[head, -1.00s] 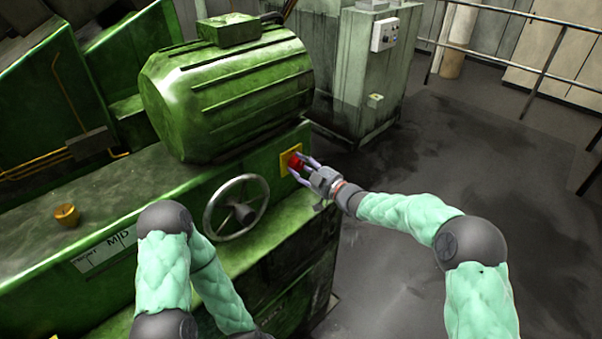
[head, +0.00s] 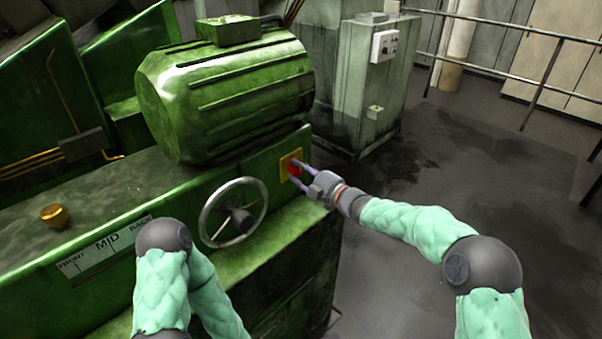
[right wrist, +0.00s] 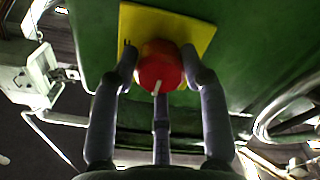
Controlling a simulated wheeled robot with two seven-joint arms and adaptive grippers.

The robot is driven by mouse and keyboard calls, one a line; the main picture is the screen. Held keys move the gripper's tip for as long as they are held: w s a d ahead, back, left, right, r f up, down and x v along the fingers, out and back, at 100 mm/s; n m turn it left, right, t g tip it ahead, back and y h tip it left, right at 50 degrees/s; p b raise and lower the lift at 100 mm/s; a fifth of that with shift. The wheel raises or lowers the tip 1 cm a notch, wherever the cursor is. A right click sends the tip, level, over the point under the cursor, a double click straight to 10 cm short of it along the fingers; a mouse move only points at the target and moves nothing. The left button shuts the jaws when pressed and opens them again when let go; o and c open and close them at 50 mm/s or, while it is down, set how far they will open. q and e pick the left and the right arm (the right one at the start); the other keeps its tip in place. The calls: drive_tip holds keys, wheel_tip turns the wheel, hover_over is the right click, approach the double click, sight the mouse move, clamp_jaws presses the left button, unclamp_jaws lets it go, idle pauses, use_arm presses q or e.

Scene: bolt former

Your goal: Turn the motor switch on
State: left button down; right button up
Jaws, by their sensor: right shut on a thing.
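The motor switch is a red round knob (head: 294,170) on a yellow plate (head: 285,163), set in the front face of the green machine. My right gripper (head: 301,175) is shut on it, its fingers reaching in from the right. In the right wrist view the red knob (right wrist: 160,66) sits between the purple-grey fingers of the gripper (right wrist: 160,85), in front of the yellow plate (right wrist: 190,28). A white mark on the knob points down in that picture. My left arm shows at the lower left of the head view, but its gripper is out of frame.
A spoked handwheel (head: 233,212) stands left of the switch, and the big green motor (head: 225,95) is above it. A grey-green cabinet (head: 345,85) stands behind. Open floor (head: 440,170) lies to the right, with a railing (head: 545,70) beyond.

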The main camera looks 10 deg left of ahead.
drive_tip(key=shift+f, duration=0.5)
drive_tip(key=o, duration=1.1)
drive_tip(key=shift+o, duration=0.2)
drive_tip(key=shift+d+r, duration=0.1)
drive_tip(key=shift+r, duration=0.1)
drive_tip(key=shift+r, duration=0.1)
drive_tip(key=v, duration=1.2)
